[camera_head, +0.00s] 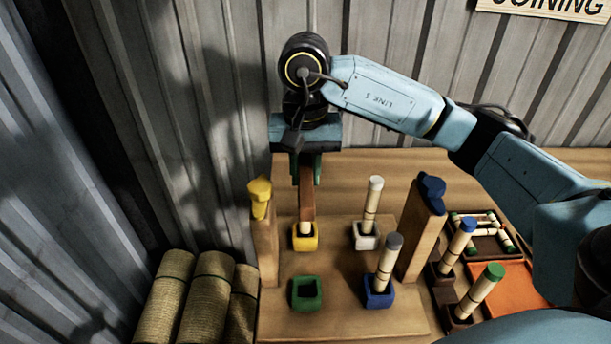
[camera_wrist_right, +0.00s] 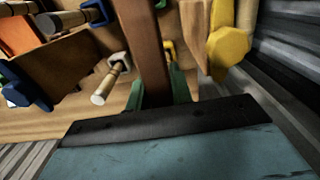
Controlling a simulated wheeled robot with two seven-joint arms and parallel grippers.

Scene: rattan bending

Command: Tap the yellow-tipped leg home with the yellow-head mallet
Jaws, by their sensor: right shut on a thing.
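The yellow socket (camera_head: 305,242) stands at the back left of the wooden board. A pale leg end (camera_head: 305,228) shows in it; any yellow tip is hidden. My right gripper (camera_head: 306,172) points down above this socket. It is shut on a brown wooden bar (camera_head: 306,192), which reaches down toward the leg. The bar also shows between the green fingers in the right wrist view (camera_wrist_right: 145,45). I cannot tell whether bar and leg touch. A yellow head (camera_head: 260,198) sits at the top of a wooden post (camera_head: 265,250), left of the gripper and apart from it. My left gripper is out of view.
A white socket (camera_head: 366,238) and a blue socket (camera_head: 379,291) hold upright legs. The green socket (camera_head: 307,293) is empty. A blue head (camera_head: 431,190) tops another post (camera_head: 420,238). Blue- and green-tipped legs stand at right, near an orange mat (camera_head: 505,285).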

